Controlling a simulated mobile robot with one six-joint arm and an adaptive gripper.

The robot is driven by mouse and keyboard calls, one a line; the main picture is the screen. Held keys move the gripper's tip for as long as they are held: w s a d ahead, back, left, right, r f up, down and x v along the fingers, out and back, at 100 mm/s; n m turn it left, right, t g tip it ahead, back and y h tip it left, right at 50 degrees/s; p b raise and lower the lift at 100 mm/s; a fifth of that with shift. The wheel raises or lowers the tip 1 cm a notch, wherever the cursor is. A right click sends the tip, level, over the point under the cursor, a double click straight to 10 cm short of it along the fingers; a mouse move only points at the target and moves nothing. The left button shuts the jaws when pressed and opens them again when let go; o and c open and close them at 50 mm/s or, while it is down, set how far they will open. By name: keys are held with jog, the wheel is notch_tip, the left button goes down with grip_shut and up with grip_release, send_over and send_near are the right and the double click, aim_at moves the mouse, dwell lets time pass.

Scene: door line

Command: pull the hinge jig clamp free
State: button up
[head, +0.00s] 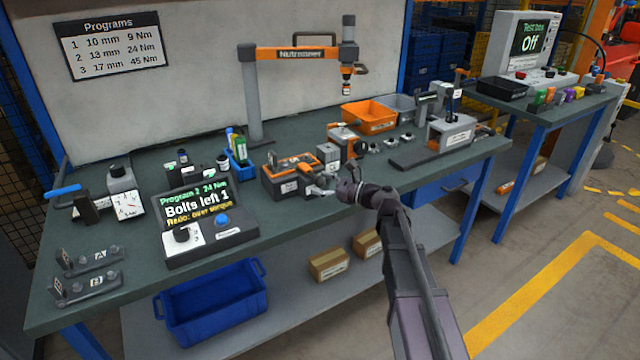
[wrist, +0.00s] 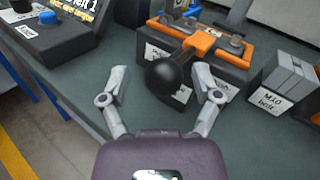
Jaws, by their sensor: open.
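The hinge jig (head: 288,183) is a dark box with an orange top on the bench, left of my gripper in the head view. In the wrist view its clamp is an orange lever (wrist: 200,42) ending in a black ball knob (wrist: 172,76) that points toward me. My gripper (wrist: 161,82) is open, with one finger on each side of the knob. I cannot tell whether either finger touches it. In the head view my gripper (head: 335,186) is at the jig's right front, and the knob is hard to make out there.
A grey block (wrist: 285,82) labelled M10 stands close right of the jig. A control box (head: 208,222) reads "Bolts left 1" and "Redo: over torque". An orange bin (head: 369,115) and a Nutrunner stand (head: 250,95) are behind. The bench front edge is near my gripper.

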jog(key=v, duration=1.2)
jog(key=shift+f, duration=0.1)
jog(key=s+f+n+g+h, duration=0.5)
jog(key=s+f+n+h, duration=0.3)
jog(key=s+f+n, duration=0.4)
jog(key=s+d+f+n+g+h, duration=0.2)
jog(key=s+d+f+n+h, duration=0.5)
jog(key=d+h, duration=0.25)
notch_tip(320, 180, up, 22)
jog(key=n+p, duration=0.1)
jog(key=p, duration=2)
jog(key=shift+d+f+y, duration=0.2)
jog(key=shift+d+y, duration=0.05)
jog(key=shift+y, duration=0.2)
